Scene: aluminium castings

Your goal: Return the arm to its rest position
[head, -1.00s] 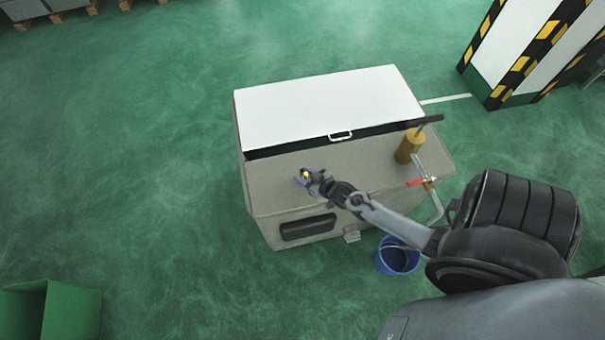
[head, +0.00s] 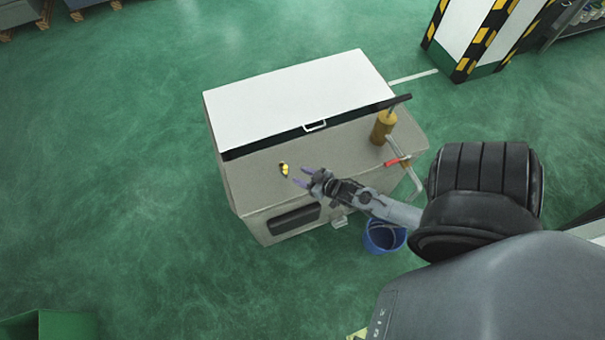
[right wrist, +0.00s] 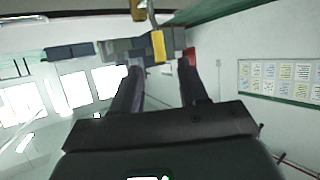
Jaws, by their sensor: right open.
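My right gripper (head: 302,177) is open and empty, in front of and above the beige top of a cabinet-like machine (head: 250,190). A small yellow object (head: 284,169) stands on the machine top, just left of the fingertips and apart from them in the head view. In the right wrist view the two fingers (right wrist: 160,88) are spread, with nothing between them but distant background. My left gripper is not in view.
The machine has a white lid (head: 295,100) with a handle (head: 314,126). A brass-coloured cylinder (head: 384,127) and a red-handled valve (head: 398,161) are at its right. A blue bucket (head: 384,236) stands on the floor. A green bin (head: 50,326) is at lower left. Open green floor lies left.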

